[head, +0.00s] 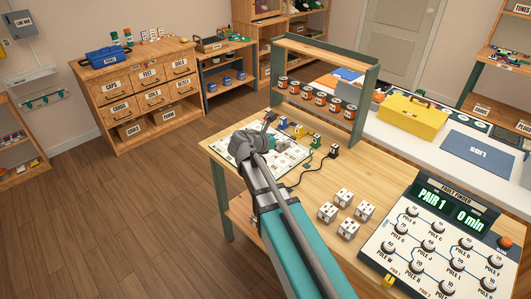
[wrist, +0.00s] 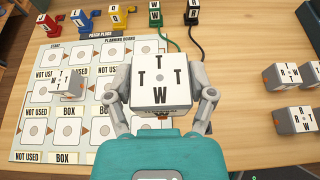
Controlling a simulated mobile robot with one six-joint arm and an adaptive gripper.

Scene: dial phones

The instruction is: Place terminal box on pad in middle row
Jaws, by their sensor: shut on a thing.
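My gripper (wrist: 161,98) is shut on a white terminal box (wrist: 160,72) with T, T, T and W on its top. It holds the box over the right part of the planning board (wrist: 118,41); the box looks larger than the others, so it seems raised, but its underside is hidden. The board has rows of pads with round marks, labelled NOT USED or BOX. Another terminal box (wrist: 67,84) stands on a left-side pad in the middle row. The pads under my gripper are hidden. In the head view my arm covers part of the board (head: 291,158).
Several other boxes (head: 343,197) stand on the table right of the board. The fault finder panel (head: 433,243) is at the right. A shelf (head: 320,57) with orange-and-black spools stands behind.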

